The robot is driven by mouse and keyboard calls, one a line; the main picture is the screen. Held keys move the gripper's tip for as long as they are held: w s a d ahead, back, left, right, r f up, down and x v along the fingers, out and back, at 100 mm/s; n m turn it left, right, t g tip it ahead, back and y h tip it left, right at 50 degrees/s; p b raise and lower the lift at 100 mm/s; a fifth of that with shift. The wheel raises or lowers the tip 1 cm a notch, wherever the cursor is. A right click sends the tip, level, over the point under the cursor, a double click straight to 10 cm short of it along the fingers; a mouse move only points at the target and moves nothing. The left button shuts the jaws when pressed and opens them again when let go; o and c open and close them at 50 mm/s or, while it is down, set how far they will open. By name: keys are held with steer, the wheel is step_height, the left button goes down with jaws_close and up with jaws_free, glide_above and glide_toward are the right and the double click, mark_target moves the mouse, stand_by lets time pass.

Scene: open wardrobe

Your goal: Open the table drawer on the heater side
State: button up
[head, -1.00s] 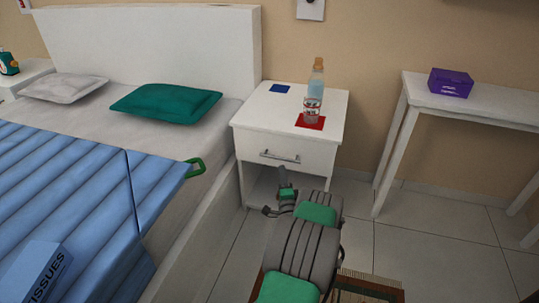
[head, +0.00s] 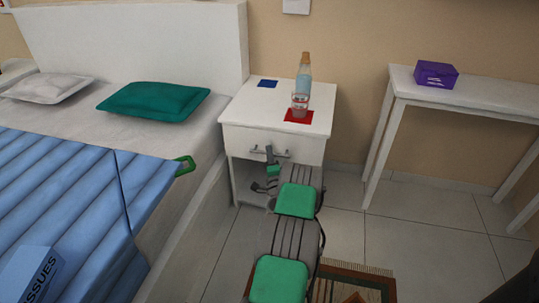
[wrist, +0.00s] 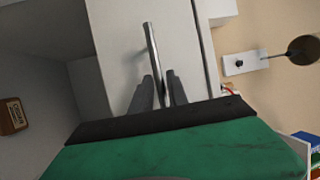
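The white bedside table (head: 229,112) stands right of the bed. Its drawer front (head: 242,142) looks shut, with a metal bar handle (head: 257,150). My gripper (head: 270,156) is at the handle, partly hidden by my arm in the head view. In the wrist view the handle (wrist: 153,50) runs lengthwise on the drawer front (wrist: 120,45), and its near end lies between the two fingers of my gripper (wrist: 160,90). The fingers are apart, with gaps visible beside the bar. Contact with the bar cannot be told. I cannot make out a heater.
A bottle (head: 304,75) and a glass (head: 299,103) stand on the table top by a red square (head: 292,117); a blue square (head: 267,84) lies behind. The bed (head: 203,135) is close on the left. A side table (head: 480,98) with a purple box (head: 436,74) is right.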

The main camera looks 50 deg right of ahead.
jaws_close()
stand_by(1.4)
